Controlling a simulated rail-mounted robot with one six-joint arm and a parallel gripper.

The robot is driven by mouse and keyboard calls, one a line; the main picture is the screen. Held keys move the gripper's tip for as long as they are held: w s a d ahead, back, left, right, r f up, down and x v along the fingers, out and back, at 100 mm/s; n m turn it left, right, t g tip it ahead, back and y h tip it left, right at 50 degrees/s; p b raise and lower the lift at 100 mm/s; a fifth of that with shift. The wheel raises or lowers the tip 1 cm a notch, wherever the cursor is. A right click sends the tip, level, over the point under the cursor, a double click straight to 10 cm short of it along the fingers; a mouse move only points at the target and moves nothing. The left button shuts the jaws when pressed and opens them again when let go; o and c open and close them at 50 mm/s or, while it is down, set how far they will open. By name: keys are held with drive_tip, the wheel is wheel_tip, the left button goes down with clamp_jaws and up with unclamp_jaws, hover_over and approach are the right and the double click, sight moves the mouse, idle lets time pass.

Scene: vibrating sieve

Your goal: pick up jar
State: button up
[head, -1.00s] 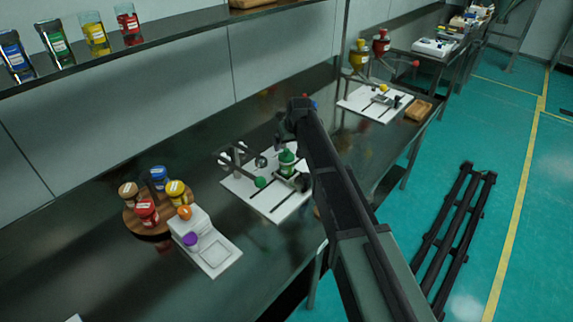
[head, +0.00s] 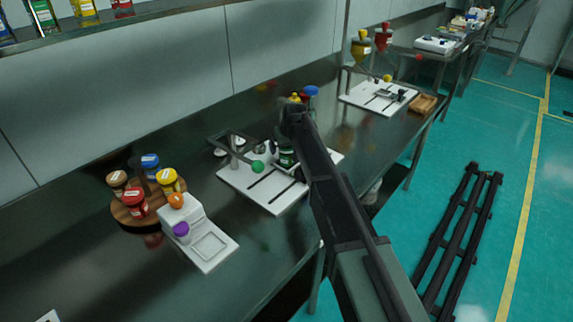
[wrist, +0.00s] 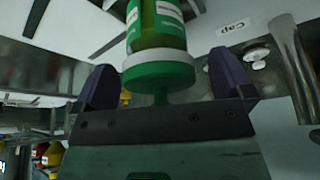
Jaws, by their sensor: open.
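A green jar with a white label (wrist: 163,40) stands out ahead of my gripper in the wrist view, its green lid end (wrist: 158,76) toward me. My gripper (wrist: 166,84) is open, with one dark finger on each side of the lid end; I cannot tell whether either touches it. In the head view the green jar (head: 287,158) is on the white sieve board, partly hidden by my gripper (head: 281,147) and arm.
The white sieve board (head: 240,182) carries slots, a metal stand and a green ball (head: 257,167). A round wooden tray (head: 128,220) with several small jars and a white scale (head: 208,246) are to the left. Colored jars are just behind my arm.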

drive_tip(key=shift+r, duration=0.15)
drive_tip(key=shift+c, duration=0.4)
drive_tip(key=c, duration=0.9)
drive_tip(key=shift+r, duration=0.1)
drive_tip(key=shift+c, duration=0.2)
wheel_tip(320, 180, up, 20)
drive_tip(key=p, duration=2)
